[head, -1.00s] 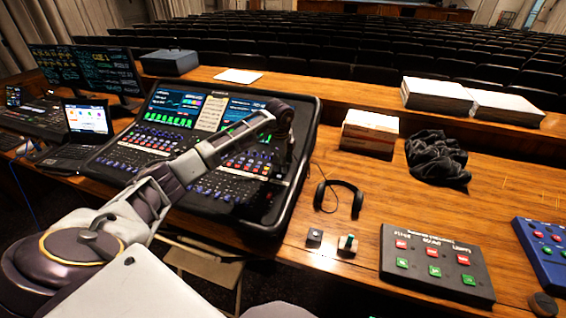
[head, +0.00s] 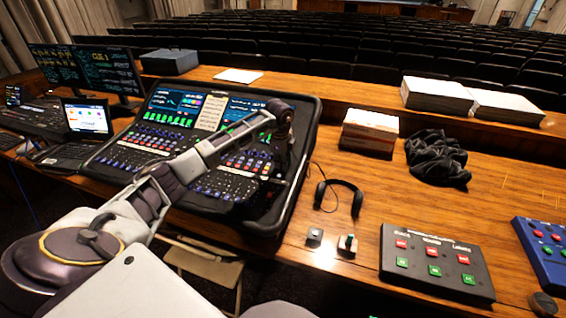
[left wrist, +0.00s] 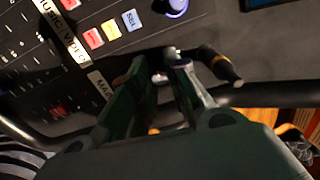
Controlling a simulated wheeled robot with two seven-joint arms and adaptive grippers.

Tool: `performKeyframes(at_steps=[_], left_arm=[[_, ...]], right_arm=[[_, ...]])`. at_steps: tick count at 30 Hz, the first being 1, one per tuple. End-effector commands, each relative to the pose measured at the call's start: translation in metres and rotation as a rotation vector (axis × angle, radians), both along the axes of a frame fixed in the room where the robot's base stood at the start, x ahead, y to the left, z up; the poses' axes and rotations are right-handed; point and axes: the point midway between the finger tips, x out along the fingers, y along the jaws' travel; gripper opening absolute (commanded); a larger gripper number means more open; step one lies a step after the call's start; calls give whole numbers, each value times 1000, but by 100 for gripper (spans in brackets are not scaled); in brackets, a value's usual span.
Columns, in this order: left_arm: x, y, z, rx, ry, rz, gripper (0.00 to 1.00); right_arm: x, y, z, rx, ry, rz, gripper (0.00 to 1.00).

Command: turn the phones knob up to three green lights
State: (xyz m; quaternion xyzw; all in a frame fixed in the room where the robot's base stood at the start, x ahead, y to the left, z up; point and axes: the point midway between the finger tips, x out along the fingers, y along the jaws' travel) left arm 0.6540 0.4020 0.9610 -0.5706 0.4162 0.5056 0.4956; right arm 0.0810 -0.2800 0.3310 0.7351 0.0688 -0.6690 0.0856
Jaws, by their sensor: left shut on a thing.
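The mixing desk (head: 302,150) stands tilted in a black case at the left centre. My left gripper (head: 277,172) points down at the desk's right edge. In the left wrist view its two dark green fingers (left wrist: 158,98) are shut on a small knob, mostly hidden between them; I take it to be the phones knob. A small metallic part shows between the fingertips. I cannot make out any green lights by the knob. My right gripper is not in view.
A blue knob (left wrist: 176,6) and coloured buttons (left wrist: 111,29) lie near the fingers. Headphones (head: 339,197), two small switch boxes (head: 346,244) and a black button box (head: 436,262) lie right of the desk. A laptop (head: 85,122) stands at left.

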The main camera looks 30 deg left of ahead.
Motion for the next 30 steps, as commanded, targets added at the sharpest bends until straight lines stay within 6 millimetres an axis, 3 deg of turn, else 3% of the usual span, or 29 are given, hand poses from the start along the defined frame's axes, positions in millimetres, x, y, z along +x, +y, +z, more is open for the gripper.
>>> performKeyframes(at_steps=[17,30], left_arm=[[1,1,1,32,5,-307,0],[0,1,1,69,14,-661,0]], right_arm=[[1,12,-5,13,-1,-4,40],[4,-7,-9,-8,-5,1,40]])
